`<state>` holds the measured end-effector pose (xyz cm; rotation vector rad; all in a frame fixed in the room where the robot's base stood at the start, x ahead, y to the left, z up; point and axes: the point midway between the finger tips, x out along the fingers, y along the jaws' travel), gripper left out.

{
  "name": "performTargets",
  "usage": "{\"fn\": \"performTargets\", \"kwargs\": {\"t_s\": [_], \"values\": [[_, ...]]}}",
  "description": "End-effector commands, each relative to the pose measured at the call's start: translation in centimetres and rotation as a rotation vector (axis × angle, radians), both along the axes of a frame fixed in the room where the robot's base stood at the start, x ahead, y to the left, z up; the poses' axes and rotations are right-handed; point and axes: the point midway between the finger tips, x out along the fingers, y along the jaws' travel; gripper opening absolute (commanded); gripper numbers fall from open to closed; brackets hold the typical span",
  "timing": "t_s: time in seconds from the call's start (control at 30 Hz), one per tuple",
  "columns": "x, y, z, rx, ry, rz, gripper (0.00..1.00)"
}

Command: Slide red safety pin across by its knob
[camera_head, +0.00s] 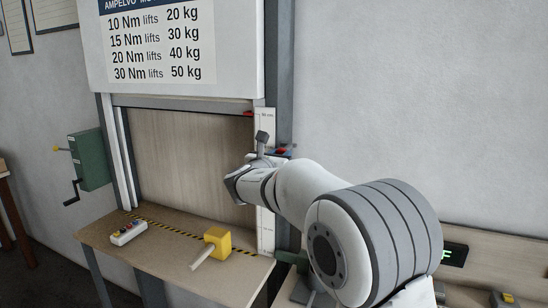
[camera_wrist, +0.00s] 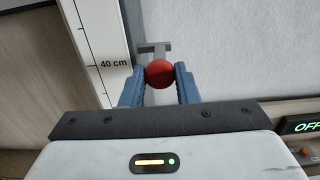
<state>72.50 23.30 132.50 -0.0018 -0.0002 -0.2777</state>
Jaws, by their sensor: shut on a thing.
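The red knob (camera_wrist: 160,74) of the safety pin sits between the blue fingers of my gripper (camera_wrist: 160,82) in the wrist view. The fingers are shut on the knob from both sides. A grey T-shaped metal piece (camera_wrist: 153,47) shows just beyond the knob. In the head view a little of the red (camera_head: 281,151) shows beside the right frame post, behind my wrist. The pin's shaft and the hole around it are mostly hidden.
A white height scale (camera_wrist: 103,45) marked 40 cm runs beside the fingers. A ledge below holds a yellow block with a handle (camera_head: 217,241) and a button box (camera_head: 129,232). A green crank box (camera_head: 90,160) is at left. A lit display (camera_wrist: 302,126) reads OFF.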

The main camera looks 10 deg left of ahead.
Motion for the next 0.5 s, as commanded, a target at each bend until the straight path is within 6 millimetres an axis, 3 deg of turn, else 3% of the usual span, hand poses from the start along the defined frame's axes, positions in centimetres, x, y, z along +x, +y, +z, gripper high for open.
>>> {"fn": "performTargets", "kwargs": {"t_s": [0.27, 0.5], "values": [[-0.05, 0.03, -0.02, -0.001, 0.000, -0.002, 0.49], [-0.17, 0.27, -0.02, 0.000, 0.000, 0.002, 0.50]]}}
